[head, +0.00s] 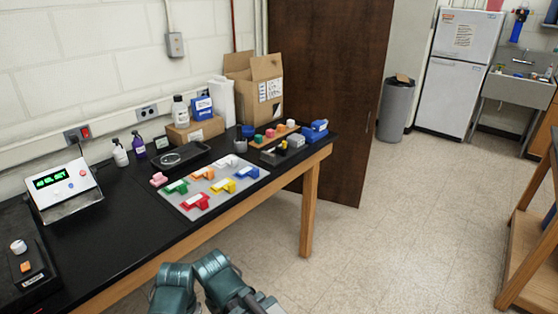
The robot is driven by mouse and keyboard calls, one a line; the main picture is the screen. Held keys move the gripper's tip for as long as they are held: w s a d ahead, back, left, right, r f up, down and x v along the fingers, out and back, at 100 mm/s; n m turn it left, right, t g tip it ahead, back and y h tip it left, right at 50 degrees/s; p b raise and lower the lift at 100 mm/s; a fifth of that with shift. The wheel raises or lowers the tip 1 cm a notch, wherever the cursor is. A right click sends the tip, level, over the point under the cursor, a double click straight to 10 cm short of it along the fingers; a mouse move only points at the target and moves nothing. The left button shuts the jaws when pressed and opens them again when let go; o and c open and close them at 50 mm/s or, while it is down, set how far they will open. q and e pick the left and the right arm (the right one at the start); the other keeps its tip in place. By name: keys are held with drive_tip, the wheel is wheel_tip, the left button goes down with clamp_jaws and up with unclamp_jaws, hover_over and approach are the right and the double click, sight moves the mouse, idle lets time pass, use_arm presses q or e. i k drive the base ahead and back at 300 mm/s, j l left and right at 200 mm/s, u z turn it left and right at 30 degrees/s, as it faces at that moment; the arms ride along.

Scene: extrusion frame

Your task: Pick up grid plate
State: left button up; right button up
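No plate with a clear grid pattern can be made out. A flat light-grey plate (214,202) lies near the front edge of the black table. Coloured pieces stand on it in two rows, among them a green piece (177,187), a red piece (195,202) and a blue piece (247,173). I cannot tell whether this is the grid plate. Teal parts of my own arms show at the bottom centre, in front of the table and apart from the plate. No gripper fingers are visible.
The black table (110,230) also bears a dark tray (180,154), another tray of small parts (275,156), bottles, a cardboard box (255,90) and a display device (65,188). A brown door (330,90) stands behind its right end. The floor right of the table is clear.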

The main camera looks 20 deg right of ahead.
sight(232, 162)
drive_tip(key=z, duration=0.35)
drive_tip(key=i+l, duration=0.25)
drive_tip(key=l, duration=0.15)
drive_tip(key=i+l, duration=0.3)
drive_tip(key=i+l+u, duration=0.1)
drive_tip(key=i+l, duration=0.15)
drive_tip(key=l, duration=0.25)
drive_tip(key=i+l, duration=0.25)
drive_tip(key=l, duration=0.15)
